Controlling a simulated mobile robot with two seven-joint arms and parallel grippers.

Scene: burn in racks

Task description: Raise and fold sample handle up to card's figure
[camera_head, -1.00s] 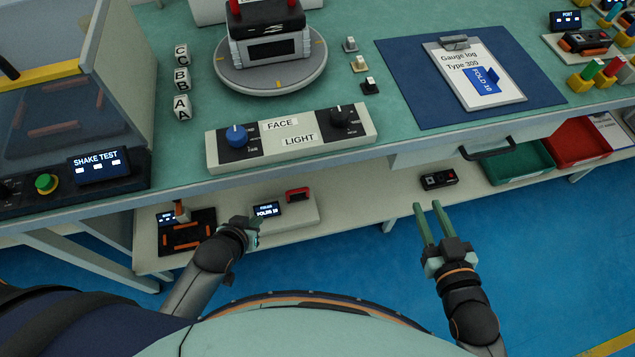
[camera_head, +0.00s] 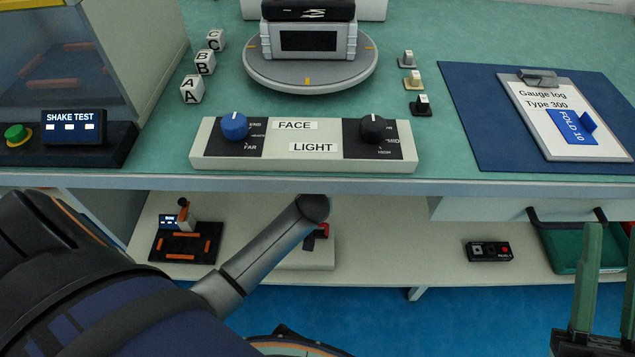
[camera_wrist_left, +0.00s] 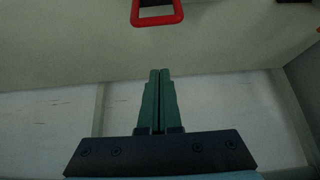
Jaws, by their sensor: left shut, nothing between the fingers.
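The blue card (camera_head: 572,127) reads "FOLD 10" and lies on the clipboard at right on the bench. A red handle (camera_head: 322,230) stands on a pale box (camera_head: 318,256) on the lower shelf, partly behind my left forearm. In the left wrist view a red loop-shaped handle (camera_wrist_left: 157,20) is at the top, ahead of and apart from the fingertips. My left gripper (camera_wrist_left: 158,72) is shut and empty; the head view hides it. The box's display is hidden. My right gripper (camera_head: 612,228) is open at the right edge, its fingers apart.
The bench edge overhangs the lower shelf. A black gauge box (camera_head: 488,251) and a green tray (camera_head: 585,245) are right of the pale box. A dark fixture (camera_head: 185,245) sits left of it. The shelf between the pale box and gauge box is clear.

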